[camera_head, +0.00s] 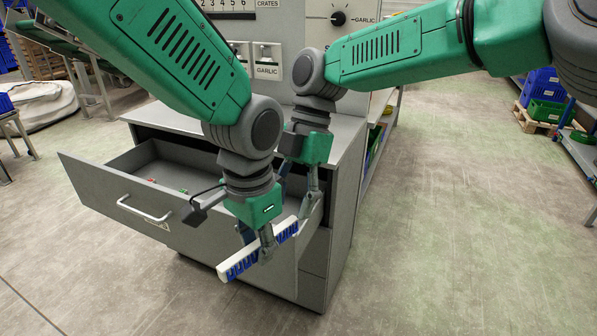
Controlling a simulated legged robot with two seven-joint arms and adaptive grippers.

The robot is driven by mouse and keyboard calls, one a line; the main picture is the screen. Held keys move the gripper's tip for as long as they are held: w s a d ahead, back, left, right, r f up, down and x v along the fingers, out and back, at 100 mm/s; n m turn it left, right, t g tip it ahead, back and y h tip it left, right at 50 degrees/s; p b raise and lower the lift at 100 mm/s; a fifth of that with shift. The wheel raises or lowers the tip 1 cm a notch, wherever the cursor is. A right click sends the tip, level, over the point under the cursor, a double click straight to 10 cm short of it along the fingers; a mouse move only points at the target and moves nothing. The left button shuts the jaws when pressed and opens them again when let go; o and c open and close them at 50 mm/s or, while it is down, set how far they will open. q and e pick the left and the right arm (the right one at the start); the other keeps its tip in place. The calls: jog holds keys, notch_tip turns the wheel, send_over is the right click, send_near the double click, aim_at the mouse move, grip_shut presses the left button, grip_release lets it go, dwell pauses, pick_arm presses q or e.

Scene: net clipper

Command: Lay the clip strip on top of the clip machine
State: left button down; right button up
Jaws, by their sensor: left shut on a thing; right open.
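The clip strip (238,268) is a white bar with a row of blue clips along its side. My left gripper (258,249) is shut on it near its middle and holds it tilted in front of the grey cabinet. My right gripper (299,198) is open, just behind and above the strip's far end. I cannot tell whether it touches the strip. No thing is clearly identifiable as the clip machine; a grey unit with a dial (338,18) and "GARLIC" and "CRATES" labels stands behind my arms, which hide much of it.
The grey cabinet's (342,140) drawer (115,190) is pulled open at the left, with small red and green items inside. The cabinet top is partly bare. Blue and green crates (545,100) stand on a pallet at the far right. The floor at right is clear.

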aim_at(288, 219)
jog(key=shift+x, duration=2)
jog(key=shift+w, duration=0.1)
grip_shut()
pick_arm(q)
jog(key=c, duration=1.3)
grip_release()
jog(key=shift+c, duration=0.2)
